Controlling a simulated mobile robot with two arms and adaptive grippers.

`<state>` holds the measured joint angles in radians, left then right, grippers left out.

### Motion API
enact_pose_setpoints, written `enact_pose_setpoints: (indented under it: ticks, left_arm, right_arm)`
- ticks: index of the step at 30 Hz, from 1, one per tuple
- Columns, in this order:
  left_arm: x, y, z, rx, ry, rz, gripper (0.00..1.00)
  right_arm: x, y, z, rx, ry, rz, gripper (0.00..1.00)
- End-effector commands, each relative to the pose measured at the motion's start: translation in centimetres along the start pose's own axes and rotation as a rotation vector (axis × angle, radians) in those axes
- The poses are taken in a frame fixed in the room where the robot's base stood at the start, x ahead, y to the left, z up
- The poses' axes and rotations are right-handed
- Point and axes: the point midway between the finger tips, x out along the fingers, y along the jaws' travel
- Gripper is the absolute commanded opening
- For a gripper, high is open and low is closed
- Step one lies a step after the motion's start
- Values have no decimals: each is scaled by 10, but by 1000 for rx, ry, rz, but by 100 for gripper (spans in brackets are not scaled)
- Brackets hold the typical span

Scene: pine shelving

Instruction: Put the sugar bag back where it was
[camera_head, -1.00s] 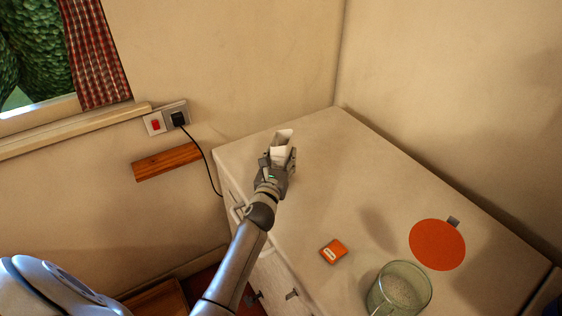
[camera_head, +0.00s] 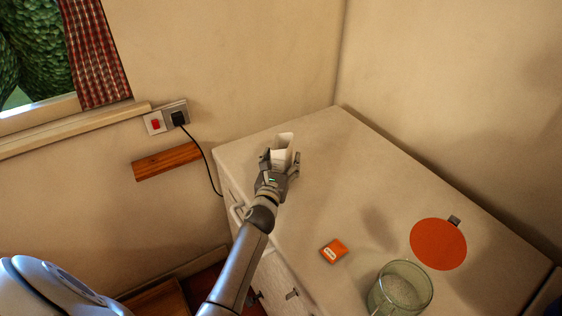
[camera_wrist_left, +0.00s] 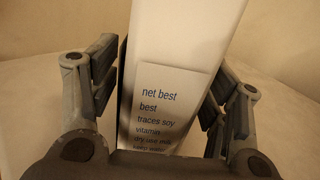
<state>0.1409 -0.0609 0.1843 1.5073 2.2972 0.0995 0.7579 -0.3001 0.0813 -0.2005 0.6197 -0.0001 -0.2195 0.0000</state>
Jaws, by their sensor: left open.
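The sugar bag (camera_head: 283,149) is a white packet standing on the cabinet top (camera_head: 330,190), near its back left corner. In the left wrist view the white packet (camera_wrist_left: 178,50) shows a label with blue and dark print. My left gripper (camera_head: 280,160) is around the bag and open, with one finger on each side. In the left wrist view the fingers (camera_wrist_left: 165,90) flank the bag, with a gap showing at the right; contact at the left is hard to tell. The bag's base is hidden by the gripper.
A small orange box (camera_head: 333,251) lies on the cabinet top. A glass jar (camera_head: 400,290) with pale contents stands at the front, near a round orange-red disc (camera_head: 438,244). Walls close off the back and right. A black cable (camera_head: 210,170) hangs left of the cabinet.

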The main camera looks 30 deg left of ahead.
Motion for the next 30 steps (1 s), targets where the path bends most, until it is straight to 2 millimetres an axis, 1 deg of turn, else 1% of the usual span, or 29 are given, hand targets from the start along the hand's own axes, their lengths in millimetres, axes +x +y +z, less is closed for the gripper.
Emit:
enact_pose_setpoints:
  ticks: [4, 5, 8, 21, 24, 30]
  left_arm:
    - [0, 0, 6, 0, 0, 0, 70]
    - [-3, 0, 3, 1, 2, 0, 70]
    - [-16, 0, 2, 2, 2, -1, 70]
    - [-93, 0, 2, -1, 2, 0, 70]
    - [-106, 0, 1, 0, 2, 0, 70]
    - [-119, 0, 3, 0, -1, 0, 70]
  right_arm:
    - [-5, 0, -1, 0, 1, 0, 40]
    - [-3, 0, -1, 0, 1, 0, 40]
    - [-2, 0, -1, 0, 1, 0, 40]
    - [6, -1, -1, 0, 2, -1, 40]
    - [8, -1, -1, 1, 2, -1, 40]
    - [10, -2, 0, 1, 1, -2, 40]
